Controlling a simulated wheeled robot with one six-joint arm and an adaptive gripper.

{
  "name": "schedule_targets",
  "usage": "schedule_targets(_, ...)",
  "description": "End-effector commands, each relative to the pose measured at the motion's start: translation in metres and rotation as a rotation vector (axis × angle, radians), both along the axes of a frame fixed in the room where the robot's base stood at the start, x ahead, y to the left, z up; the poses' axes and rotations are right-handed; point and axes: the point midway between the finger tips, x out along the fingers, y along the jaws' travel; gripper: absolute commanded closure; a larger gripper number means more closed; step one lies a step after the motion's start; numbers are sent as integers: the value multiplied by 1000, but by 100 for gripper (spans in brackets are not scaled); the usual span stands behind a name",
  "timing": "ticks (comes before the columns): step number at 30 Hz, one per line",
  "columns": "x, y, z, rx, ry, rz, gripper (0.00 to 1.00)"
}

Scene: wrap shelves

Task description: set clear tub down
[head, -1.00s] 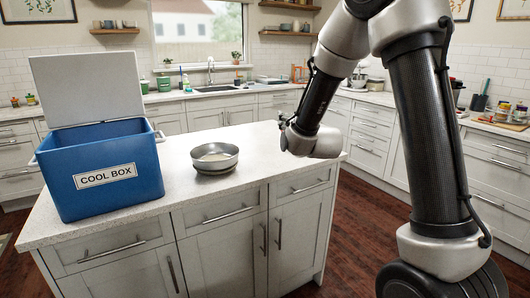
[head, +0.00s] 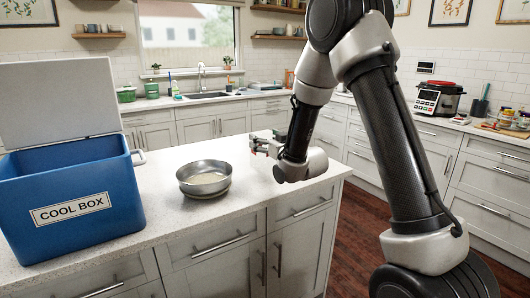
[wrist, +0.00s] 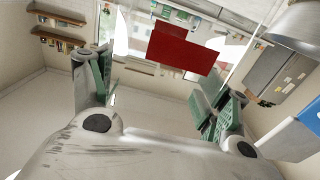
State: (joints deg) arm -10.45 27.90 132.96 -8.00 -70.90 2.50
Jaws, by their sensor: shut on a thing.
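My gripper (head: 264,144) is held out over the right part of the island worktop, its fingers pointing left, beyond the metal bowl. In the wrist view my gripper (wrist: 152,85) has its green-padded fingers apart, shut on the clear tub. The tub's see-through walls are hard to make out. A flat red patch (wrist: 183,50), which seems to be part of the tub, shows between and beyond the fingers. In the head view the tub is barely visible, with only a small reddish spot at the fingertips. I cannot tell its height above the worktop.
An open blue cool box (head: 78,200) stands at the left of the pale island worktop (head: 160,222). A round metal bowl (head: 204,179) stands mid-worktop. Clear worktop lies between box and bowl, and around the bowl. A multicooker (head: 438,99) stands on the right back counter.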

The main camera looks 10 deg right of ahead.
Motion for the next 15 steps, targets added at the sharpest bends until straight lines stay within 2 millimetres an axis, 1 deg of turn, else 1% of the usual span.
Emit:
schedule_targets(1, 0, 0, -11, -1, 6, 0, 92)
schedule_targets(3, 0, 0, -22, -1, 6, 0, 92)
schedule_targets(6, 0, 0, -33, -1, 4, 0, 92)
schedule_targets(15, 0, 0, -35, 0, 0, -1, 92)
